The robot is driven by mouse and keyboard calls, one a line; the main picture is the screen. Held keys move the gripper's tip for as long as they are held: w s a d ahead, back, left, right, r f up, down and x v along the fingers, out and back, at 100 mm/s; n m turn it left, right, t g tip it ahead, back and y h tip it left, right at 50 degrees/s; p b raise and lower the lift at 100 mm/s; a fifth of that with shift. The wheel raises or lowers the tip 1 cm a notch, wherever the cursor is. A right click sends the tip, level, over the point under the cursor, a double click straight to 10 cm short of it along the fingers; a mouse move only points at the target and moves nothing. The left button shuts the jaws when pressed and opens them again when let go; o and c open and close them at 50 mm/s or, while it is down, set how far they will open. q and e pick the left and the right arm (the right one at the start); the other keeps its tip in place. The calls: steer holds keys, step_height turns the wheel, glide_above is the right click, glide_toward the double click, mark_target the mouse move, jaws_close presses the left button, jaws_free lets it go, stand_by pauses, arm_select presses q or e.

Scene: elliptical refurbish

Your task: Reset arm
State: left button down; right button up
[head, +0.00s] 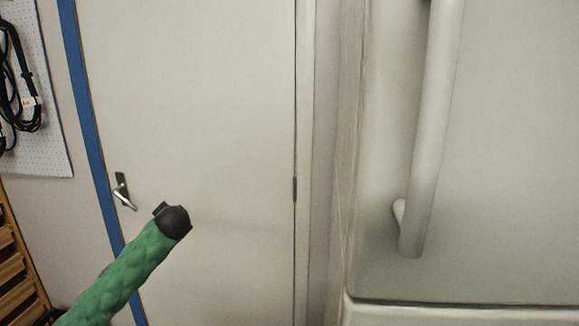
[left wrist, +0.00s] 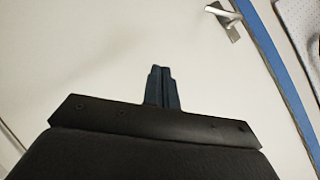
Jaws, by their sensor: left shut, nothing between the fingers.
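My left gripper (left wrist: 162,88) shows in the left wrist view as dark fingers pressed together in front of a wide black mount. It is shut and empty, with a pale door surface beyond it. In the head view, a green textured rod with a black end (head: 118,278) comes in from the lower left. I cannot tell whether it is part of my left arm, and no gripper fingers are clear there. My right gripper shows in neither view.
A closed white door (head: 215,110) with a metal handle (head: 123,192) fills the head view's middle left. A blue strip (head: 90,120) runs beside it. At right stands a large white appliance (head: 515,170) with a long bar handle (head: 432,120). Wooden slats (head: 12,268) and a pegboard (head: 50,130) with cables are far left.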

arm_select(q)
steer(key=s+d+f+g+h, duration=0.1)
steer(key=s+d+f+h, duration=0.1)
steer(key=s+d+f, duration=0.55)
steer(key=s+d+f+g+h, duration=0.1)
steer(key=s+d+f+h, duration=0.2)
steer(key=s, duration=0.8)
steer(key=s+d+f+g, duration=0.1)
steer(key=s+d+f, duration=0.4)
steer(key=s+d, duration=0.3)
steer(key=s+d+f+n+g, duration=0.1)
steer(key=s+f+g, duration=0.1)
steer(key=s+f, duration=0.4)
steer(key=s+d+f+n+g+h, duration=0.1)
steer(key=s+f, duration=0.6)
steer(key=s, duration=0.8)
steer(key=s+d+f+n+g+h, duration=0.1)
steer(key=s+f+g, duration=0.2)
steer(key=s+f, duration=0.4)
steer(key=s, duration=0.3)
steer(key=shift+s+d+g, duration=0.3)
steer(key=shift+s+d, duration=0.05)
steer(key=shift+s, duration=0.05)
